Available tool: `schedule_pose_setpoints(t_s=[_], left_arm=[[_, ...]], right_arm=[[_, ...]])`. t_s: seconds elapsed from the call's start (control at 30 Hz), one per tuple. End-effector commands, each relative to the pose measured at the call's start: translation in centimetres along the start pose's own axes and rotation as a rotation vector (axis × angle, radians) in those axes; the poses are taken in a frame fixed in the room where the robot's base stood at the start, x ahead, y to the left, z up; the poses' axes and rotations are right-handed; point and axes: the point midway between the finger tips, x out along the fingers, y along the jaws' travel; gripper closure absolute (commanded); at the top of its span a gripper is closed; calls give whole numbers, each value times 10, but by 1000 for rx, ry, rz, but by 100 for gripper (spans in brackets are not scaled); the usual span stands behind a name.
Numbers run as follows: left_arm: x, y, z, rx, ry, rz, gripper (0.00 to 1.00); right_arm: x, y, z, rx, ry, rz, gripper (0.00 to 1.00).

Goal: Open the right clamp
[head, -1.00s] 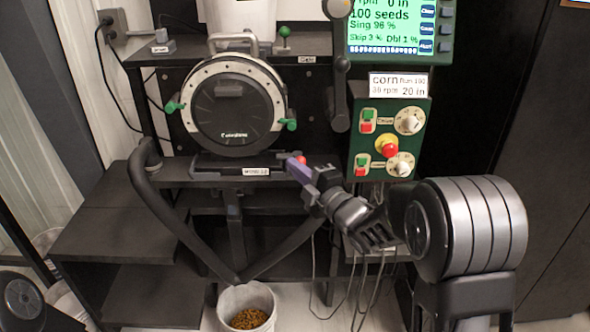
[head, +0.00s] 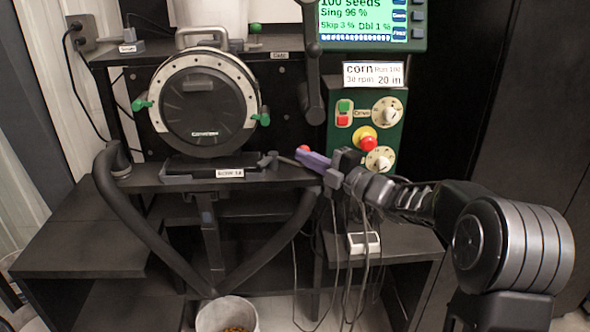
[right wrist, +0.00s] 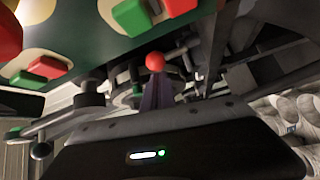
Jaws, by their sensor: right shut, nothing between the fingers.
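The round black seed meter (head: 203,104) stands upright on the dark stand, with a pale ring around its face. The right clamp (head: 262,119) is a small green handle at the meter's right edge. The left clamp (head: 143,105) is a matching green handle on the other side. My right gripper (head: 308,157) is shut and empty, below and to the right of the right clamp, and apart from it. Its purple fingers (right wrist: 157,94) also show in the right wrist view, with a small red ball at their far end. My left gripper is out of view.
The green control box (head: 367,132) with buttons and knobs is close above and right of my right gripper. A lit display (head: 362,24) is above it. A dark post (head: 311,85) hangs between meter and box. A white bucket (head: 228,315) stands below.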

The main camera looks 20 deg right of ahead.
Motion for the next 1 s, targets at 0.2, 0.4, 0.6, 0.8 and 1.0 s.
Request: schedule_pose_setpoints(t_s=[0.2, 0.4, 0.6, 0.8, 1.0], left_arm=[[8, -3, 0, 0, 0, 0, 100], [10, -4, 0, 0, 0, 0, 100], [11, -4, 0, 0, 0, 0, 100], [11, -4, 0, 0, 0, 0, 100], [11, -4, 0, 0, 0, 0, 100]], right_arm=[[-1, 1, 19, 0, -2, -2, 100], [0, 4, 27, 0, -1, 0, 100], [0, 5, 29, 0, 0, -1, 100], [0, 5, 29, 0, 1, -1, 100], [0, 5, 29, 0, 0, -1, 100]])
